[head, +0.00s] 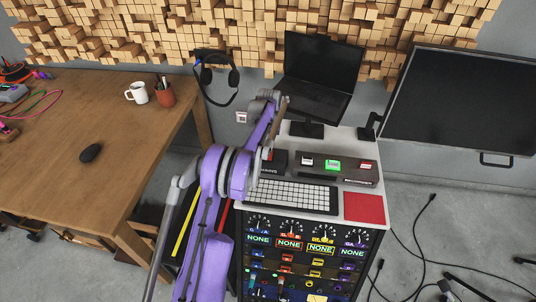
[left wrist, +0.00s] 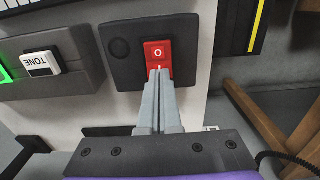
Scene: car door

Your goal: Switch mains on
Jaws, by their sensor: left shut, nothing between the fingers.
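The mains box (head: 274,163) is a small dark box at the back left of the white-topped cabinet, partly hidden by my left arm in the head view. In the left wrist view its dark face (left wrist: 123,70) carries a red rocker switch (left wrist: 158,53) marked "O", with a small white mark below. My left gripper (left wrist: 160,76) is shut and empty. Its fingertips are at the lower end of the rocker, covering part of it; I cannot tell whether they press it. Which way the rocker is tipped is unclear. My right gripper is not in view.
A grey box with a TONE switch (left wrist: 42,61) and a lit green switch (head: 333,165) stands beside the mains box. A wooden table (head: 130,125) is at left; cables lie on the floor at right.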

